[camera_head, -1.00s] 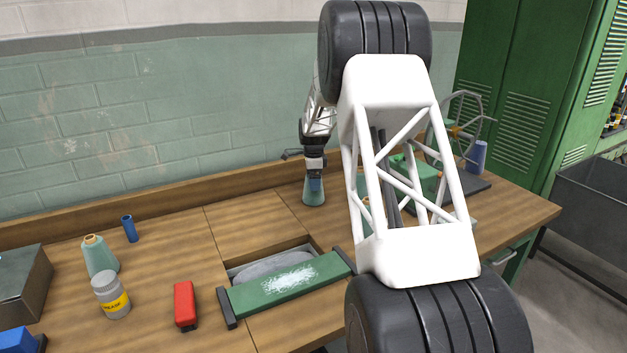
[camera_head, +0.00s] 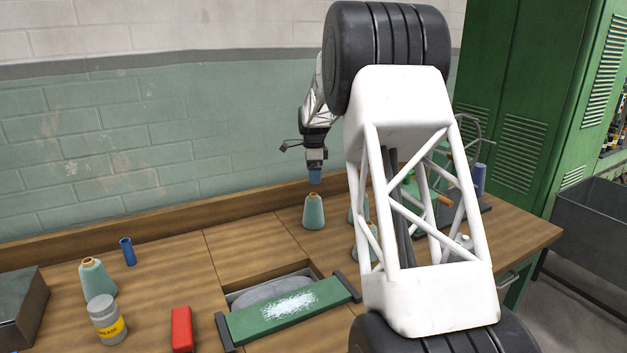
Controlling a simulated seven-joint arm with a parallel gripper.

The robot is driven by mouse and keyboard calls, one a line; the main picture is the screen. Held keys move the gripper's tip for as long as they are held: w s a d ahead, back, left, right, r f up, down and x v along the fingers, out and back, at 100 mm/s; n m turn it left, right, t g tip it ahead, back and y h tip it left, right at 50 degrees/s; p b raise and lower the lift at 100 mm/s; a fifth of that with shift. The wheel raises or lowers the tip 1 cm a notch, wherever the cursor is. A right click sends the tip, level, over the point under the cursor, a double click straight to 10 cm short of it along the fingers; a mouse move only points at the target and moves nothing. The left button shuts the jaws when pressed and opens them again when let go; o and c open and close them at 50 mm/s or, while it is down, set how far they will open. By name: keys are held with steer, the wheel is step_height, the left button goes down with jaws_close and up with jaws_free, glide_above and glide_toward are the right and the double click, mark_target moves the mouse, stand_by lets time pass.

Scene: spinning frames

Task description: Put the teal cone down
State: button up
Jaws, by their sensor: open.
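A teal cone (camera_head: 313,212) stands upright on the wooden workbench (camera_head: 250,244), near its back edge and left of my white arm link. My gripper (camera_head: 315,181) is above the cone's top, apart from it, open and empty. Another teal cone (camera_head: 97,279) stands at the left of the bench. More teal shapes show partly behind my arm link, which hides much of them.
A grease jar (camera_head: 107,320), a small blue tube (camera_head: 128,251), a red block (camera_head: 181,329) and a dark metal box (camera_head: 18,305) stand at the left. A green bar (camera_head: 285,308) lies across a bench opening. A spoked wheel stands behind my arm.

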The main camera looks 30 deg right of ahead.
steer(key=shift+r, duration=0.1)
stand_by(0.7)
steer(key=shift+s+a+r, duration=0.1)
steer(key=shift+a+r, duration=0.05)
steer(key=s+a+r+n, duration=0.4)
steer(key=s+a, duration=0.3)
steer(key=s, duration=0.2)
steer(key=s+a+r+n+t, duration=0.1)
steer(key=s+a+r+n, duration=0.2)
steer(key=s+a, duration=0.4)
steer(key=s+a+r+n, duration=0.4)
steer(key=s+a, duration=0.2)
steer(key=s, duration=0.4)
steer(key=s+a+f+n, duration=0.2)
steer(key=s+a+n, duration=0.1)
steer(key=s, duration=0.7)
steer(key=s+a+f+n+t, duration=0.1)
steer(key=s+a+f+n, duration=0.2)
steer(key=s, duration=0.7)
steer(key=s+a+f+n, duration=0.2)
steer(key=s+a+n, duration=0.2)
steer(key=s, duration=0.6)
steer(key=shift+s+a+f+n+t, duration=0.2)
steer(key=shift+n+t, duration=0.1)
steer(key=shift+n, duration=0.3)
